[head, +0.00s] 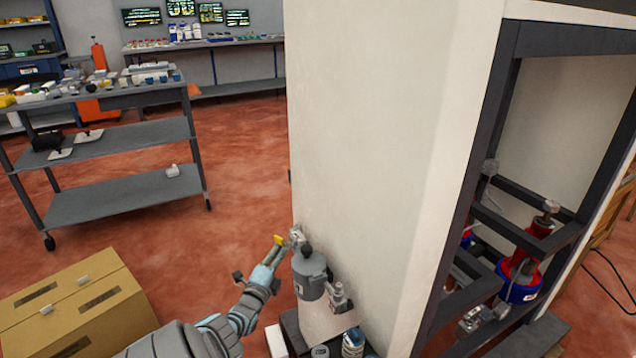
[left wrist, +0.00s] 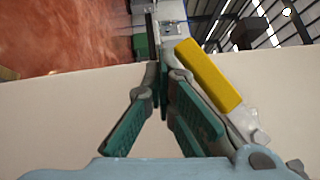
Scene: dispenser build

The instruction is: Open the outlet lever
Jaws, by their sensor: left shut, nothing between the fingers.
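The outlet lever has a yellow grip (head: 279,240) and sits by a grey metal fitting (head: 297,236) on the side of the pale panel. In the left wrist view the yellow grip (left wrist: 208,77) slants just right of the fingertips, on a grey metal arm. My left gripper (head: 272,256) is shut and empty, right beside the lever; in the wrist view its green-padded fingers (left wrist: 165,85) come together at the tips. I cannot tell whether the fingers touch the lever. My right gripper is not in view.
A grey canister (head: 310,275) is mounted on the panel close to my left gripper, with a metal fitting (head: 340,298) below right. The tall pale panel (head: 380,140) blocks the middle. A cardboard box (head: 75,305) stands at lower left, and a grey cart (head: 120,195) behind it.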

